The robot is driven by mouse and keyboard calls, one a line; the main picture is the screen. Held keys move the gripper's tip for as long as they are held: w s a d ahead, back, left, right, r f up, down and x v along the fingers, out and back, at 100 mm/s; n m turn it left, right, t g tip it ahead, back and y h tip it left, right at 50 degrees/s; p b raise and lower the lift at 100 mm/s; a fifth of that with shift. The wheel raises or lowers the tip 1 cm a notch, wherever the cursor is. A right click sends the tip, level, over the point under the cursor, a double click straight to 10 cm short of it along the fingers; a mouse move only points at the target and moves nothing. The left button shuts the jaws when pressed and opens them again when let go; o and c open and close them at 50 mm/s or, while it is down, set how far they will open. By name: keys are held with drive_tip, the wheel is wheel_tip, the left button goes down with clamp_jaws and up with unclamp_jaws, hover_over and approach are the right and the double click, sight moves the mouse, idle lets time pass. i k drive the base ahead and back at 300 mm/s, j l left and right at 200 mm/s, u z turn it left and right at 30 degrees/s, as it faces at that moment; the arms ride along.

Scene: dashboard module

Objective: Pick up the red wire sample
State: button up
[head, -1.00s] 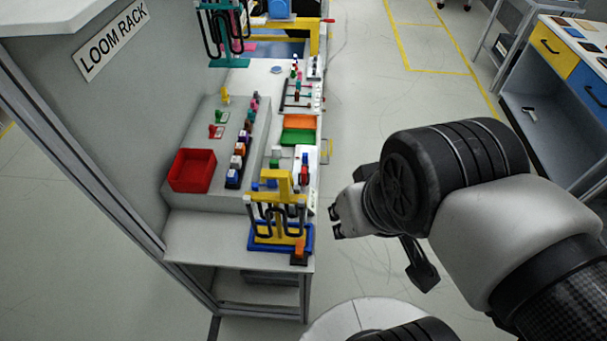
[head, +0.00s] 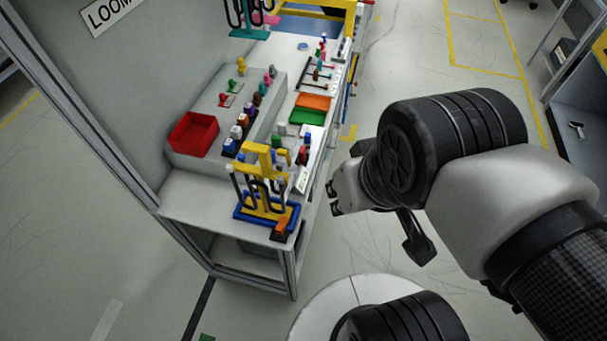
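Small red pieces show on the bench: one (head: 225,100) lies on the grey raised block beside a green piece, and another (head: 302,155) stands near the bench's right edge. They are too small to tell which is the red wire sample. My gripper (head: 335,199) is off the right side of the bench, over the floor. Its two fingertips are apart with nothing between them. It touches nothing on the bench.
A red bin (head: 194,134) sits on the block. A yellow and blue stand (head: 265,205) with dark loops is at the bench's near end. Orange (head: 313,102) and green (head: 306,116) trays lie behind it. Floor (head: 400,55) to the right is clear.

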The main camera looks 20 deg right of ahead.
sight(302, 150)
drive_tip(key=i+l+u, duration=0.15)
drive_tip(key=i+l, duration=0.25)
drive_tip(key=i+l+u, duration=0.1)
drive_tip(key=i+l, duration=0.3)
drive_tip(key=l, duration=0.25)
